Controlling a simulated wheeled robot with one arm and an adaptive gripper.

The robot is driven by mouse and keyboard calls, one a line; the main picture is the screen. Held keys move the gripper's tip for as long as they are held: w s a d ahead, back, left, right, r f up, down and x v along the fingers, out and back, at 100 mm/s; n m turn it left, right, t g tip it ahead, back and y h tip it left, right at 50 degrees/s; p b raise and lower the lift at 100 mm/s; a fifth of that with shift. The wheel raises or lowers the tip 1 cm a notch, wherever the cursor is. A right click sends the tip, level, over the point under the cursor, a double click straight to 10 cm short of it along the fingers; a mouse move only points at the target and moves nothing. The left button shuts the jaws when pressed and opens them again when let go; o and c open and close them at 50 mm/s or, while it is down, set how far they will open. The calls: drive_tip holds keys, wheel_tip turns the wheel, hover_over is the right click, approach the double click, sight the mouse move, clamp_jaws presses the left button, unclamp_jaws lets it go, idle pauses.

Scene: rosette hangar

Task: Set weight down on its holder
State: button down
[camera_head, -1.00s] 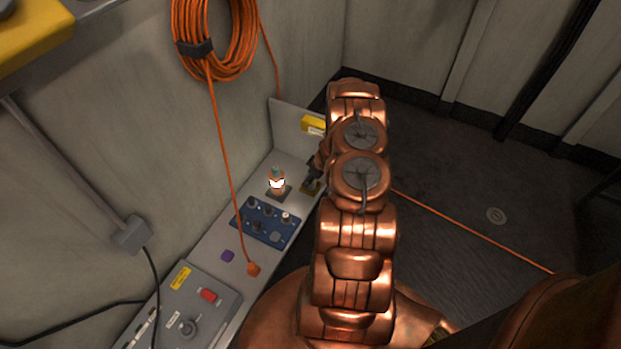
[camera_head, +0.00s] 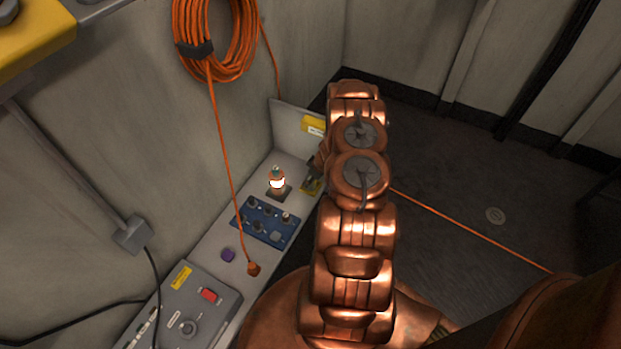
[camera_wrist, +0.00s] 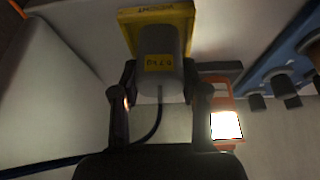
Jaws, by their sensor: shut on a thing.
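The weight (camera_wrist: 160,66) is a grey cylinder with a yellow label, seen in the wrist view. My gripper (camera_wrist: 160,90) is shut on it, with one dark finger on each side. Its holder (camera_wrist: 145,17) is a yellow square piece with dark lettering, directly behind the weight in the wrist view. I cannot tell whether the weight touches it. My arm hides most of the gripper and weight there.
A lit lamp (camera_head: 277,183) stands close beside the holder; it glows in the wrist view (camera_wrist: 226,126). A blue knob panel (camera_head: 265,221), a purple button (camera_head: 228,255) and a grey switch box (camera_head: 190,310) line the narrow bench. An orange cable (camera_head: 222,130) hangs over it.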

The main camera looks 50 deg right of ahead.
drive_tip(key=c, duration=0.5)
unclamp_jaws()
drive_tip(key=shift+v, duration=5.95)
drive_tip(key=shift+s, duration=0.1)
